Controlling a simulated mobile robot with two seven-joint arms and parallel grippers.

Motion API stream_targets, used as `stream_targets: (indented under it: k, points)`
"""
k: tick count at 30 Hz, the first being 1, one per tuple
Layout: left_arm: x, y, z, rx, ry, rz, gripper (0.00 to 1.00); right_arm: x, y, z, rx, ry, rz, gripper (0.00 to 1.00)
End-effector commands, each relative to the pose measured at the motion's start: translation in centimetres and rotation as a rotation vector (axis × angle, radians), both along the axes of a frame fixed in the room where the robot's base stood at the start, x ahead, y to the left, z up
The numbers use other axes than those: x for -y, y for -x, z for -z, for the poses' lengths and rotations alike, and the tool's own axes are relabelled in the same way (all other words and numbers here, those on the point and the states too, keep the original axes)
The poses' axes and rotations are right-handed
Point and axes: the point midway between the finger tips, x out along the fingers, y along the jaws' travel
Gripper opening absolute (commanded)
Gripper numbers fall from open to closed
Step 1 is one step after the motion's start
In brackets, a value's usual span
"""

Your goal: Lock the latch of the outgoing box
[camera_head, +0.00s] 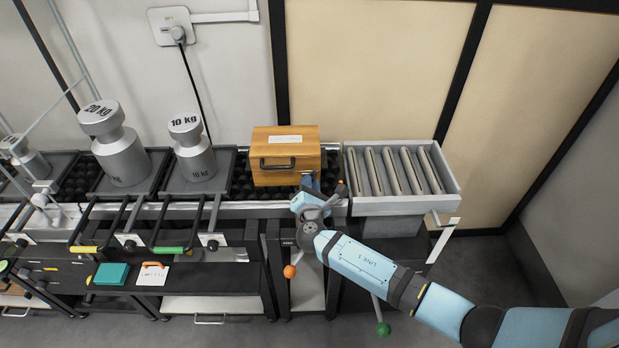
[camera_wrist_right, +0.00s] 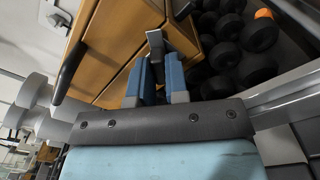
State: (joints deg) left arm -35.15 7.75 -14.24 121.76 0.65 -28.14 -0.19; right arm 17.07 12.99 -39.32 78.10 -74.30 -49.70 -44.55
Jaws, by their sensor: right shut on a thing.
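The outgoing box (camera_head: 285,143) is a wooden box with a white label and a black handle on its front. It stands on the black ball-roller conveyor; its wooden side fills the upper part of the right wrist view (camera_wrist_right: 120,75). My right gripper (camera_head: 308,181) is at the box's lower front right corner. In the right wrist view its blue fingers (camera_wrist_right: 155,75) are closed around a small dark grey piece (camera_wrist_right: 157,42) at the box, which looks like the latch. The fingers hide much of it, so I cannot tell its position. My left gripper is not in view.
A tray of metal rollers (camera_head: 455,200) is right of the box. Weights marked 10 kg (camera_head: 192,150) and 20 kg (camera_head: 120,150) stand to the left. Orange (camera_head: 290,271) and green (camera_head: 383,328) knobbed levers stick out below. Black rails run along the front left.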

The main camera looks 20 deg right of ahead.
Motion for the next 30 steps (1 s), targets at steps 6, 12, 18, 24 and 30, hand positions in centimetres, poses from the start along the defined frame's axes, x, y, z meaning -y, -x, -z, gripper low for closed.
stream_targets:
  k: [6, 12, 18, 24, 30]
  points:
    - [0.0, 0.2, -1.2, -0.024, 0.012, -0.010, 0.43, 0.0, 0.0, -0.4, -0.056, 0.196, 0.001, 0.00]
    - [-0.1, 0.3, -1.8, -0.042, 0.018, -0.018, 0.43, 0.0, 0.0, -0.3, -0.102, 0.366, 0.000, 0.00]
    - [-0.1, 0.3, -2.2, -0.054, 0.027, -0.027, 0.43, 0.0, 0.0, -0.3, -0.138, 0.500, 0.001, 0.00]
    - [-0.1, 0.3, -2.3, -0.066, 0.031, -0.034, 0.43, 0.0, 0.0, -0.2, -0.163, 0.592, 0.001, 0.00]
    - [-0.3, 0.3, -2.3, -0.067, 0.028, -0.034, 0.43, 0.0, 0.0, -0.1, -0.176, 0.638, 0.001, 0.00]
